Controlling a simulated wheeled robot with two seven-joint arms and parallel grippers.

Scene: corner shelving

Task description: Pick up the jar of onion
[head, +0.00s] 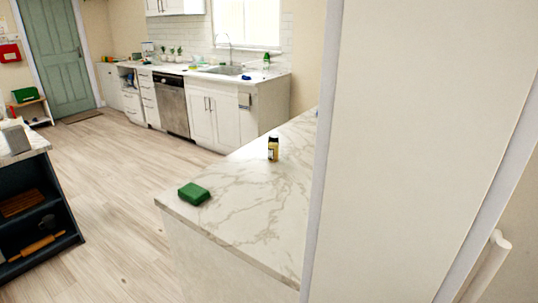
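A small jar (273,149) with a dark lid and a yellowish body stands upright on the near white marble counter (240,200). It is the only jar I can make out, and its label is too small to read, so I cannot tell if it holds onion. Neither of my grippers shows in the head view.
A green box-like item (194,194) lies at the counter's left edge. A tall pale panel (420,150) blocks the right side. A dark shelf unit (40,210) stands at left. The wooden floor (120,170) between is clear. A sink counter (215,72) runs along the back.

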